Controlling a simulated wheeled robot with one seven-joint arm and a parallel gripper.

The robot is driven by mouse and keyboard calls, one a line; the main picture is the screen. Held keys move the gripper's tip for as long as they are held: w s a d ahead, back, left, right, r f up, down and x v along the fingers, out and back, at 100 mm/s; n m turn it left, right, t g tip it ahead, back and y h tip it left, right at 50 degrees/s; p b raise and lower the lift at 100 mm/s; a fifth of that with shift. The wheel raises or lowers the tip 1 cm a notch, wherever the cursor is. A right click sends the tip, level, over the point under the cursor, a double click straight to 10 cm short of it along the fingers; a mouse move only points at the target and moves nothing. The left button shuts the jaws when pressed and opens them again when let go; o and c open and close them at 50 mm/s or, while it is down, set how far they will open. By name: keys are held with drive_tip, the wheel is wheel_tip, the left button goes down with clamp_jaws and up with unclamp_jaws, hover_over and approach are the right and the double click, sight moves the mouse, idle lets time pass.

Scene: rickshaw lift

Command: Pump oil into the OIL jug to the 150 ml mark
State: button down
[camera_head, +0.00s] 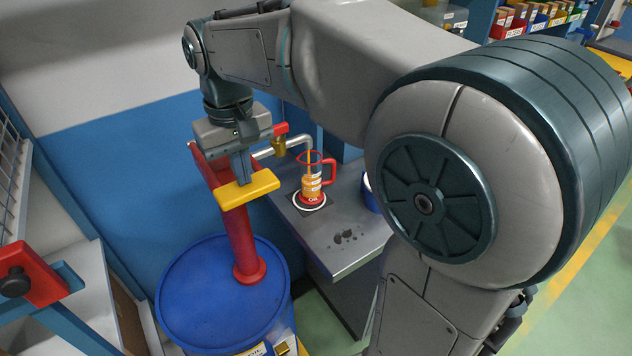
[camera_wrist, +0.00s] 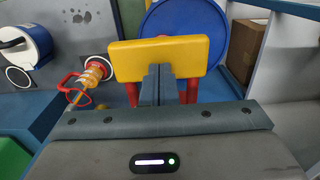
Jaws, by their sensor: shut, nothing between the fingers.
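The OIL jug (camera_head: 312,186) is clear with a red rim, handle and base, and stands upright in a white ring on the grey bench. Amber shows inside it; the marks are too small to read. It also shows in the wrist view (camera_wrist: 96,71). A thin orange line runs between the silver spout (camera_head: 300,140) and the jug, looking like an oil stream. The red pump (camera_head: 243,240) stands on a blue drum (camera_head: 205,300). My gripper (camera_head: 240,182) is shut and empty, its fingertips at the top of the yellow pump handle (camera_head: 262,186); contact seems likely. The handle also fills the upper middle of the wrist view (camera_wrist: 190,52).
The grey bench (camera_head: 345,258) has dark spots near its front. A blue container (camera_head: 370,195) stands right of the jug, partly hidden by my arm. A red and blue fixture (camera_head: 40,275) is at the left. Shelves with coloured bins (camera_head: 530,20) are at the back right.

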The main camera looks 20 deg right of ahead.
drive_tip(key=shift+f+b, duration=1.65)
drive_tip(key=shift+f, duration=0.8)
wheel_tip(320, 180, up, 11)
drive_tip(key=p, duration=0.9)
wheel_tip(320, 180, up, 6)
drive_tip(key=p, duration=0.5)
hover_over(246, 190)
drive_tip(key=w, duration=0.2)
drive_tip(key=shift+f+b, duration=0.15)
drive_tip(key=shift+b, duration=0.15)
drive_tip(key=s+d+f+m+t+b, duration=0.3)
drive_tip(key=s+d+f+b, duration=0.3)
drive_tip(key=s+d+f, duration=0.6)
wheel_tip(246, 190, down, 3)
drive_tip(key=shift+s+f+t, duration=0.2)
drive_tip(key=shift+s+t, duration=0.1)
drive_tip(key=shift+t, duration=0.1)
idle(0.6)
